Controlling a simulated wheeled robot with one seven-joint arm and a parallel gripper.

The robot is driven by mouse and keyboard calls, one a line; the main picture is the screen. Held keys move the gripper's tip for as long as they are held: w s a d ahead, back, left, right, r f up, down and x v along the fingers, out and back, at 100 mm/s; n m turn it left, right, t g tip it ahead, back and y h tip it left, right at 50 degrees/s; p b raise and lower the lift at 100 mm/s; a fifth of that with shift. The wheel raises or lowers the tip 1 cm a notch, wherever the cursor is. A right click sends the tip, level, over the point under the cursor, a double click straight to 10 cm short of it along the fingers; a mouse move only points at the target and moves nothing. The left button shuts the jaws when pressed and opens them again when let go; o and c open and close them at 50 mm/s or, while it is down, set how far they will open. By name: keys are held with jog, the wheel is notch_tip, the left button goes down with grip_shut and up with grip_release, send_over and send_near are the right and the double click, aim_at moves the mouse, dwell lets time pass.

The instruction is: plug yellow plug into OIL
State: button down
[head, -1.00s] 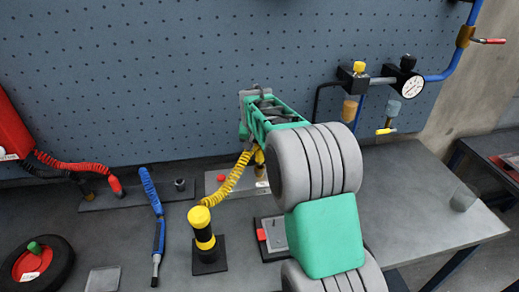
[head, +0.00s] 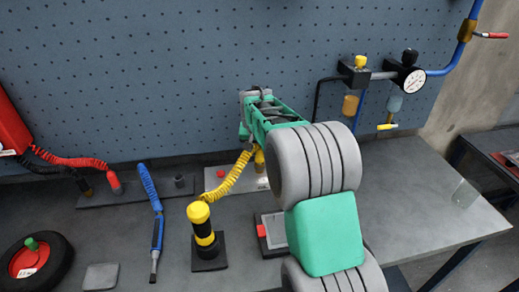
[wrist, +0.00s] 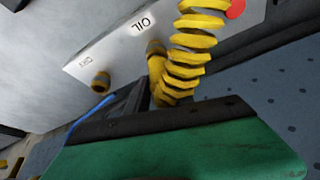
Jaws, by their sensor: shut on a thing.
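The yellow plug (wrist: 160,72) is at the end of a yellow coiled cable (wrist: 198,45). My gripper (wrist: 143,92) is shut on it, with its dark fingers partly hidden behind the coil. The plug's tip is at the brass OIL socket (wrist: 154,47), just below the OIL label (wrist: 143,23) on a pale plate (wrist: 118,52). I cannot tell whether the tip is inside or only against the socket. In the head view the yellow plug (head: 259,160) is small beneath my arm's green end, and the plate (head: 212,182) lies on the bench behind it.
A second brass socket (wrist: 101,82) with its own label is on the same plate, and a red button (wrist: 236,9) is at its end. A black and yellow post (head: 203,232) stands in front. Blue (head: 152,190) and red (head: 75,163) coiled leads are left.

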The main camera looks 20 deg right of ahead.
jog(key=shift+f, duration=0.4)
jog(key=shift+w+r, duration=0.1)
jog(key=c, duration=1.4)
grip_release()
jog(key=o, duration=0.4)
jog(key=shift+c, duration=0.2)
